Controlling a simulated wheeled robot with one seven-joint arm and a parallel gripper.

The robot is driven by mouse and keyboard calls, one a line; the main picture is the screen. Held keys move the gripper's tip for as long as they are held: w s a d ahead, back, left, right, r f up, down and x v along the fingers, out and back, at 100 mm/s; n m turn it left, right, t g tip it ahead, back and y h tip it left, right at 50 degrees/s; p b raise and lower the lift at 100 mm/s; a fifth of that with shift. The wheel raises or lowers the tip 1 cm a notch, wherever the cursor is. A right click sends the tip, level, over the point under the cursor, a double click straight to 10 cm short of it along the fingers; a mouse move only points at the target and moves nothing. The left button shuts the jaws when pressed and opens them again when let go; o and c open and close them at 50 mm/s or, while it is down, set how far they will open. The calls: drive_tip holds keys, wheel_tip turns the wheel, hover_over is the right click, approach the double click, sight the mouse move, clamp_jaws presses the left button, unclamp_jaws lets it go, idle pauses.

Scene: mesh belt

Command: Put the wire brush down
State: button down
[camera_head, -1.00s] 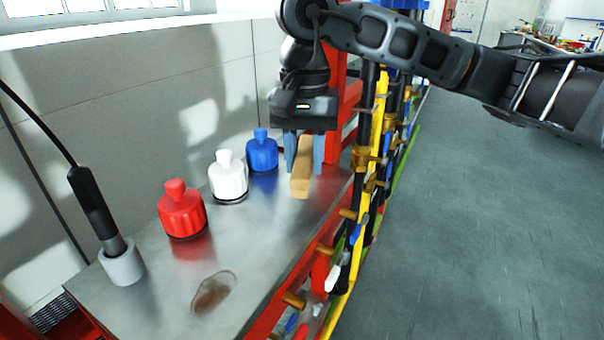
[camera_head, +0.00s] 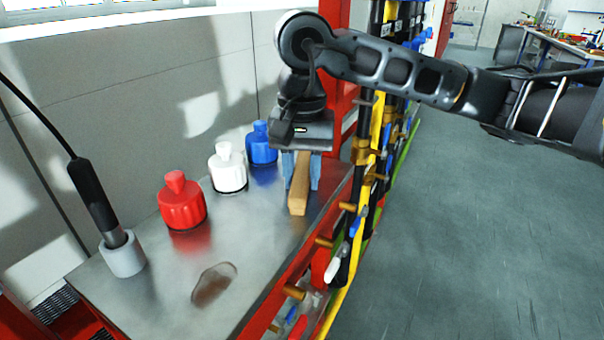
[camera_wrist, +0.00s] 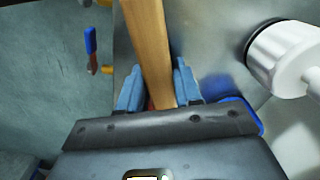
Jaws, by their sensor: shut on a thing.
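The wire brush (camera_head: 298,192) shows as a long wooden handle held between the blue fingers of my gripper (camera_head: 301,172). My gripper is shut on it, pointing down over the far right part of the metal bench top. In the wrist view the wooden handle (camera_wrist: 148,45) runs up from between the fingers of my gripper (camera_wrist: 160,90). The bristles cannot be made out. I cannot tell whether the brush touches the metal top (camera_head: 255,225).
Blue (camera_head: 261,145), white (camera_head: 228,168) and red (camera_head: 181,202) bottles stand in a row along the wall side. A black tool (camera_head: 95,200) stands in a grey holder at left. A brown stain (camera_head: 213,285) marks the top's near part. Hoses and pegs line the right edge.

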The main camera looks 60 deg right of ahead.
sight(302, 170)
drive_tip(key=shift+f+b, duration=0.35)
drive_tip(key=shift+f, duration=0.05)
drive_tip(key=c, duration=0.8)
unclamp_jaws()
drive_tip(key=shift+s, duration=0.1)
drive_tip(key=shift+r+p, duration=0.5)
drive_tip(key=shift+p, duration=0.5)
wheel_tip(302, 170, up, 12)
drive_tip(key=shift+r+b, duration=0.1)
drive_tip(key=shift+b, duration=0.6)
